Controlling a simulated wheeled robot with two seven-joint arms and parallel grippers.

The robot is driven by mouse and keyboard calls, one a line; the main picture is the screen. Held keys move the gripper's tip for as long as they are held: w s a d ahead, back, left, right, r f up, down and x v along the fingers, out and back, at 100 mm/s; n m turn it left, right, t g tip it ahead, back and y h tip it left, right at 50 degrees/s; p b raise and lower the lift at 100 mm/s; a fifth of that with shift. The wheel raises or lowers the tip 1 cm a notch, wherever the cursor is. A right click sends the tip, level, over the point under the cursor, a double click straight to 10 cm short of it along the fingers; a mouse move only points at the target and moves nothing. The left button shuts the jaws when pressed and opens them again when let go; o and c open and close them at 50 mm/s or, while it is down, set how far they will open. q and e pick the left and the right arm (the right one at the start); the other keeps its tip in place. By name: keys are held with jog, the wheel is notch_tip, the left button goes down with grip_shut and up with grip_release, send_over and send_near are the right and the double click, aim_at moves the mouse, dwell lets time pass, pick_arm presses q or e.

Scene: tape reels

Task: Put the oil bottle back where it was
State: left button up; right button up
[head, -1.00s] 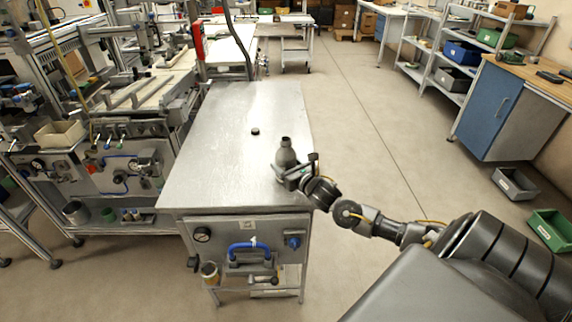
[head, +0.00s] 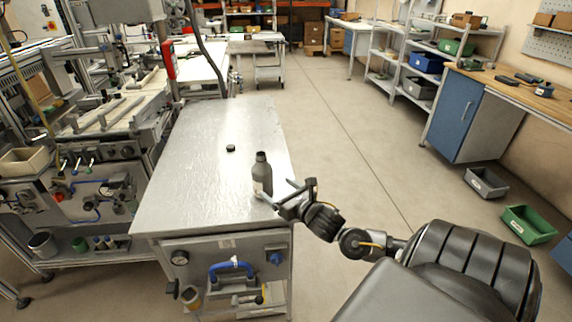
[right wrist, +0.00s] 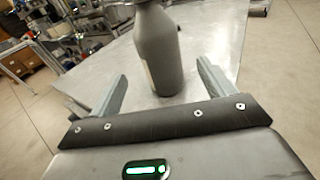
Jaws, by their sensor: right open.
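The grey oil bottle (head: 262,176) stands upright on the metal table near its right edge. A small dark cap-like piece (head: 230,148) lies on the table beyond it, to the left. My right gripper (head: 284,194) is open, just right of and nearer than the bottle. In the right wrist view the bottle (right wrist: 156,50) stands ahead, between the lines of the two spread fingers (right wrist: 160,88), with nothing gripped; its top is cut off by the frame edge. My left gripper is not in view.
The metal table top (head: 190,190) is mostly bare. Machinery (head: 85,130) stands along its left side. A blue cabinet (head: 455,115), a grey bin (head: 486,183) and a green bin (head: 529,224) are on the right. The floor between is clear.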

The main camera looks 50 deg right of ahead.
jog(key=shift+s+a+r, duration=0.1)
jog(key=shift+s, duration=0.8)
jog(key=shift+s+a+r, duration=0.1)
jog(key=shift+s, duration=0.75)
